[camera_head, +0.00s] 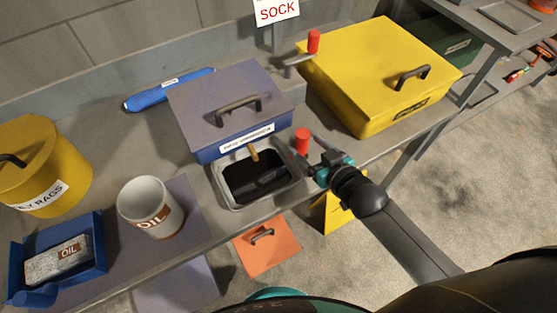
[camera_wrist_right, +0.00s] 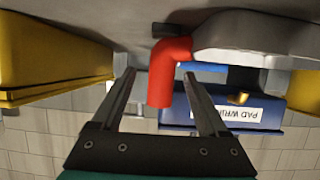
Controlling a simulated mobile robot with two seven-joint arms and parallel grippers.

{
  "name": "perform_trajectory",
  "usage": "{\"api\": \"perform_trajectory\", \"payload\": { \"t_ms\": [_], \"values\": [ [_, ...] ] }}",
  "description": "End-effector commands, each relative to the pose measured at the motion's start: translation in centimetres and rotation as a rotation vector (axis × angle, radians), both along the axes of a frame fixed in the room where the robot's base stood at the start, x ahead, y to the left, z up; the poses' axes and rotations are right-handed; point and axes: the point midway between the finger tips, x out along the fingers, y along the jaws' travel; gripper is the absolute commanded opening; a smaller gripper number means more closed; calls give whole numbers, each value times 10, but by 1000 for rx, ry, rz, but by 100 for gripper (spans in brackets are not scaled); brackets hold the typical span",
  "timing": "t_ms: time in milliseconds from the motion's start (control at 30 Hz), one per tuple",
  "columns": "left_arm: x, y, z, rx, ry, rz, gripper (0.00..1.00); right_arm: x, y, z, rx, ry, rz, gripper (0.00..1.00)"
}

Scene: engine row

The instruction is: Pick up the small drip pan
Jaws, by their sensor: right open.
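The drip pan (camera_head: 222,188) is a grey rectangular tray with dark liquid in it, at the front edge of the bench, in front of a blue lidded box (camera_head: 228,110). My right gripper (camera_head: 318,168) is close to the pan's right side. In the right wrist view my right gripper (camera_wrist_right: 160,78) is open, with a red grip (camera_wrist_right: 172,75) between or just beyond its fingers; contact is not clear. The grey body (camera_wrist_right: 255,38) beside it there looks like the pan. The red grip (camera_head: 302,142) also shows in the head view, upright near the pan's right rim. My left gripper is out of view.
A yellow box (camera_head: 350,75) stands behind right, with a second red grip (camera_head: 313,42) near it. A white OIL cup (camera_head: 147,205), a blue tray (camera_head: 95,240) and a yellow rag bin (camera_head: 65,150) stand left. An orange box (camera_head: 268,250) is below the bench edge.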

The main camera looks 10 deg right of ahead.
Motion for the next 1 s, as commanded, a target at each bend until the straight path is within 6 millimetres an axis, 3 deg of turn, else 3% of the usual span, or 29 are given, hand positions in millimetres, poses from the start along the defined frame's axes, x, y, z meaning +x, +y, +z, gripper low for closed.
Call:
{"api": "perform_trajectory", "payload": {
  "t_ms": [500, 833, 1000],
  "values": [
    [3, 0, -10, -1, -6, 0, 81, 46, 18, -11, 0, 0, 1, 77],
    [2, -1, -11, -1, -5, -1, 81, 50, 19, -12, 0, 0, 1, 77],
    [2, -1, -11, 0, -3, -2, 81, 49, 19, -12, 0, 0, 1, 58]
  ]
}}
